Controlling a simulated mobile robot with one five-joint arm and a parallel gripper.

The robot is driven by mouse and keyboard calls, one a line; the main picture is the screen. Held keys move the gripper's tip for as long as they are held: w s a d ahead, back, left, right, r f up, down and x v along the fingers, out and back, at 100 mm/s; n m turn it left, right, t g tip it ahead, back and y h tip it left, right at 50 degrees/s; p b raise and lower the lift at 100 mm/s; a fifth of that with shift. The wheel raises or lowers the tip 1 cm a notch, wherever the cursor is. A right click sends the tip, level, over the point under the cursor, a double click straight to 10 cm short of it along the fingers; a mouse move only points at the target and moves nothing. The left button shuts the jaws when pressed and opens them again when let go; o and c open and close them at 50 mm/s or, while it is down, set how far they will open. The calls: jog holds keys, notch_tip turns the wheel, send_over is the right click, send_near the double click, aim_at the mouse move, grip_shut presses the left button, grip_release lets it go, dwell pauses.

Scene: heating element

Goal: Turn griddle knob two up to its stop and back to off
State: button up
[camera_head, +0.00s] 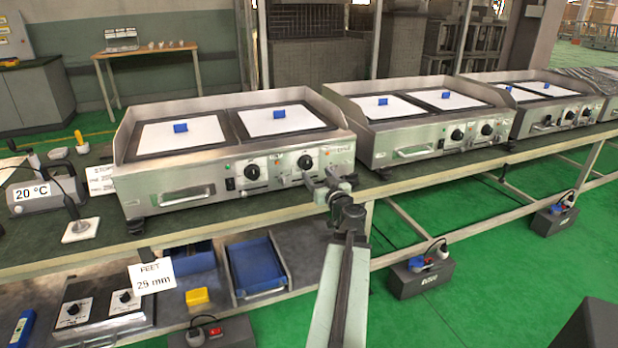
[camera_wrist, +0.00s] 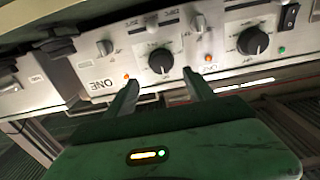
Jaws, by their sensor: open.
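The nearest griddle (camera_head: 150,175) is a steel unit with two black knobs on its front. Its right knob (camera_head: 305,162) also shows in the wrist view (camera_wrist: 160,60), which is turned over, with a pale pointer line. The left knob (camera_head: 252,173) is beside the switch and appears in the wrist view (camera_wrist: 253,41). Knob numbers are not readable.
A steel drip-tray handle (camera_head: 188,195) juts from the griddle's front left. The black switch (camera_wrist: 290,17) is beyond the left knob. More griddles (camera_head: 395,150) stand to the right on the bench. Blue trays (camera_head: 257,265) lie on the shelf below.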

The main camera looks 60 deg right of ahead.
aim_at(308, 164)
jog(key=x, duration=0.8)
jog(key=shift+w+r, duration=0.1)
jog(key=shift+a, duration=0.1)
